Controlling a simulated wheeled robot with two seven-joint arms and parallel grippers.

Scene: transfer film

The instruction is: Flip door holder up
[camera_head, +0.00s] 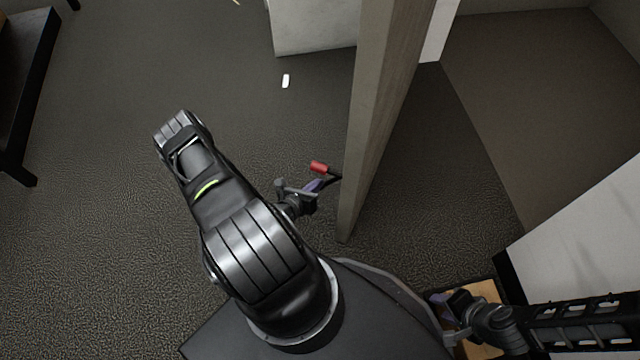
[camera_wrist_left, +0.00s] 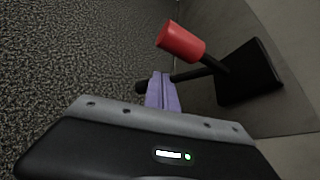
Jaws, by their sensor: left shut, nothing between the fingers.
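The door holder (camera_head: 319,167) is on the lower part of the door (camera_head: 378,110). It has a red cylindrical tip and a black arm. In the left wrist view the red tip (camera_wrist_left: 181,41) sticks out from a black plate (camera_wrist_left: 249,74) on the door face. My left gripper (camera_head: 317,185) is shut, with purple fingers just beside the holder's arm. In the left wrist view the fingers (camera_wrist_left: 162,92) overlap the dark arm's end; I cannot tell whether they touch it. My right gripper (camera_head: 447,318) is at the lower right; its fingers are partly unclear.
The door stands open, with its near edge close to my left arm. A white wall (camera_head: 580,235) is at right, above a small tan mat (camera_head: 484,293). A small white object (camera_head: 285,81) lies on the carpet. Dark furniture (camera_head: 25,90) is at far left. Open carpet lies to the left.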

